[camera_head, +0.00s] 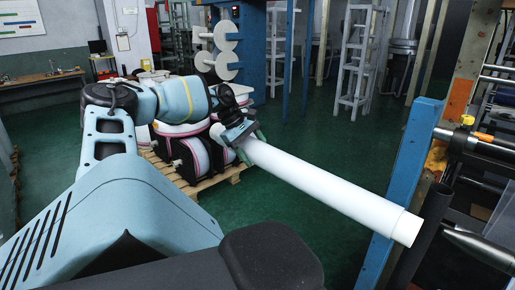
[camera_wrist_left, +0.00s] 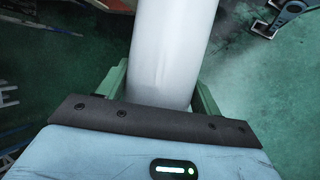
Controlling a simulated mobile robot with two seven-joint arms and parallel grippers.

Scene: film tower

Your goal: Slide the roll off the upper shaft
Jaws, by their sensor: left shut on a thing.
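The roll (camera_head: 330,190) is a long, plain white tube. It slants from my left gripper (camera_head: 242,139) down to the right, and its free end is in front of the blue post. My left gripper is shut on the roll's far left end. In the left wrist view the roll (camera_wrist_left: 168,45) lies between the two green fingers of the gripper (camera_wrist_left: 160,95). A grey shaft with a tapered tip (camera_head: 478,246) points at the roll's free end from the right, with a gap between. I cannot tell which shaft is the upper one. My right gripper is out of view.
The blue post (camera_head: 400,190) and a black cylinder (camera_head: 425,232) stand close by the roll's free end. A wooden pallet (camera_head: 207,186) with several wrapped reels is behind my left gripper. The green floor (camera_head: 310,140) beyond the roll is clear.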

